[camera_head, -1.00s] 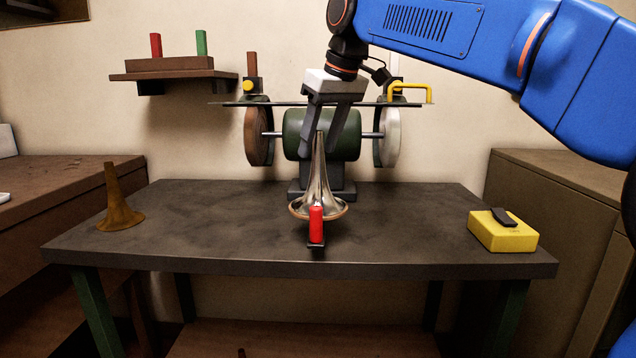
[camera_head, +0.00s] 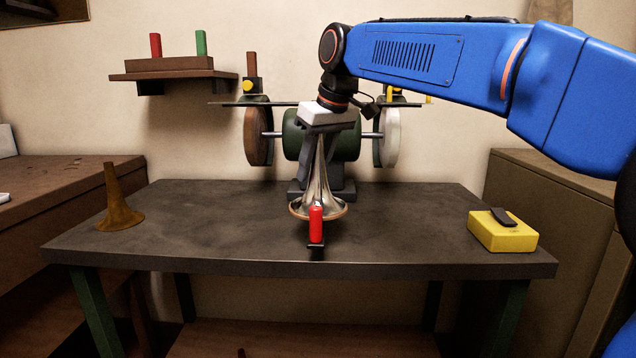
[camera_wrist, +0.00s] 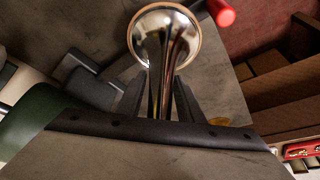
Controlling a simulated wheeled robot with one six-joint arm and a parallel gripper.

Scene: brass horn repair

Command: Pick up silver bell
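The silver bell (camera_head: 320,190) stands upright on the dark workbench, flared end down and narrow neck up. My gripper (camera_head: 319,172) points down over it, with its fingers on either side of the neck. The wrist view shows the bell (camera_wrist: 165,40) between the two spread fingers of my gripper (camera_wrist: 160,80). The fingers look open, with small gaps beside the neck. The neck's top end is hidden under the gripper body.
A red-handled tool (camera_head: 316,224) stands close in front of the bell. A green bench grinder (camera_head: 293,140) is right behind. A brown horn bell (camera_head: 120,212) stands left, and a yellow box (camera_head: 502,234) right.

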